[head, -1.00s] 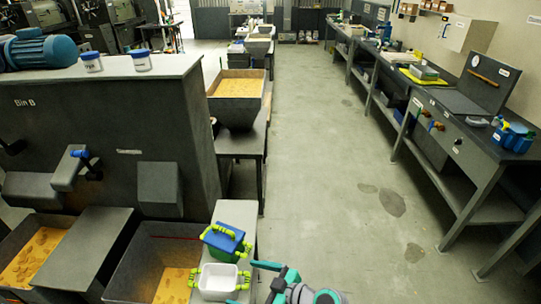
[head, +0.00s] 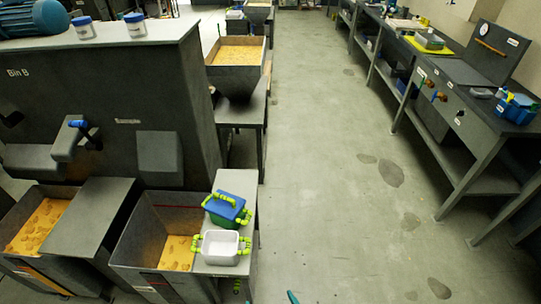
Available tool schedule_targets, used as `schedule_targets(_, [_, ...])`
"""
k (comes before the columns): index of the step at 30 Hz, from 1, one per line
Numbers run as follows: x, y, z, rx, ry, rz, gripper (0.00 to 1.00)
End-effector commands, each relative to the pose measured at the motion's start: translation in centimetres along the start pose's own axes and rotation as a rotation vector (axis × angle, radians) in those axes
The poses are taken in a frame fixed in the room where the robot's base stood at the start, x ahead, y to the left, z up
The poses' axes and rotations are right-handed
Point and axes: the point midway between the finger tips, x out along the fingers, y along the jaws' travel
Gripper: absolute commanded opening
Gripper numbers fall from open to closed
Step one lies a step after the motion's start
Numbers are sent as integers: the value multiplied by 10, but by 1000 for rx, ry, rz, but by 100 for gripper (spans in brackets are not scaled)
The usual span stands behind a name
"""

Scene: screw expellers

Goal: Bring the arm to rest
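My gripper is almost wholly below the bottom edge of the head view. Only a small teal sliver of my arm's end (head: 292,297) shows there, right of the bench holding the containers. Its fingers cannot be made out, so whether they are open or shut is hidden. A white open container with yellow-green handles (head: 220,246) sits on the low grey ledge and looks empty. Just behind it is a green box with a blue lid (head: 227,205) and yellow-green handles. My arm's end shows apart from both.
At left stands a big grey machine marked Bin B (head: 110,100), with two white jars on top. Bins of yellow material (head: 180,250) lie below it. A hopper (head: 236,62) stands behind. A long workbench (head: 480,125) lines the right. The floor between is clear, with dark stains.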

Motion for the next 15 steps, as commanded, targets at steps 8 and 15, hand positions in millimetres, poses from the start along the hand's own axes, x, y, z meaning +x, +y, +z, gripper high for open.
schedule_targets(8, [-74,-3,30,48,77,198,99])
schedule_targets(15, [-148,-22,22,56,205,288,99])
